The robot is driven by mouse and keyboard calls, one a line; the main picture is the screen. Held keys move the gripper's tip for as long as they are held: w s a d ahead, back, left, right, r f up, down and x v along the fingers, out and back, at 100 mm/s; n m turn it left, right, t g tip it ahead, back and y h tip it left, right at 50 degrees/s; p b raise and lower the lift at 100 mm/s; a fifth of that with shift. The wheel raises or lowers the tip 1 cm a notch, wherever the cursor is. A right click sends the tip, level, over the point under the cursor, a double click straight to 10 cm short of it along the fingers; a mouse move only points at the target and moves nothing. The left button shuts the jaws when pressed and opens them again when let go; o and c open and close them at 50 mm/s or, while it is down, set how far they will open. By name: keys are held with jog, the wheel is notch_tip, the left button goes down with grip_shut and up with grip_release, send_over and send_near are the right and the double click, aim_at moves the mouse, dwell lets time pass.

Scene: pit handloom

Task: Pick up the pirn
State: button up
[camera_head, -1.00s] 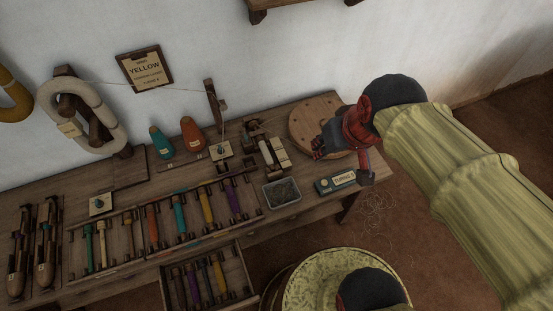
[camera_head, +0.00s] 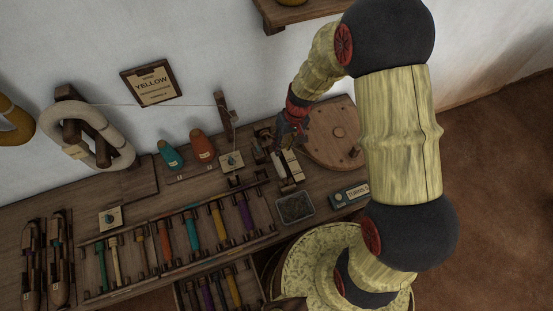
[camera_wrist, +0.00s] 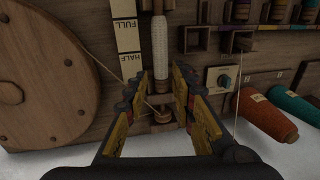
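A pirn wound with pale thread (camera_wrist: 160,42) sits on a dark wooden holder in the wrist view, running up the picture. A thread runs near its lower end. My gripper (camera_wrist: 162,82) is open, with one yellow-padded finger on each side of the lower end of the pirn's line. I cannot tell how far above the pirn the fingertips are. In the head view my gripper (camera_head: 290,128) is over the wooden winder (camera_head: 265,140) at the back of the bench, and the pirn is mostly hidden there.
A FULL/HALF gauge (camera_wrist: 127,38) stands beside the pirn. Orange (camera_head: 202,145) and teal (camera_head: 171,155) cones, a rack of coloured pirns (camera_head: 190,232), a grey tray (camera_head: 295,208) and a YELLOW sign (camera_head: 152,84) are near.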

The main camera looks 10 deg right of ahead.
aim_at(278, 161)
jog(key=f+b, duration=0.1)
jog(key=f, duration=0.2)
jog(key=a+f+b, duration=0.1)
jog(key=f, duration=0.2)
jog(key=f+b, duration=0.1)
jog(key=f, duration=0.2)
jog(key=shift+s+a+f, duration=0.25)
jog(key=shift+s+a, duration=0.15)
jog(key=shift+r, duration=0.1)
jog(key=shift+c, duration=0.5)
grip_shut()
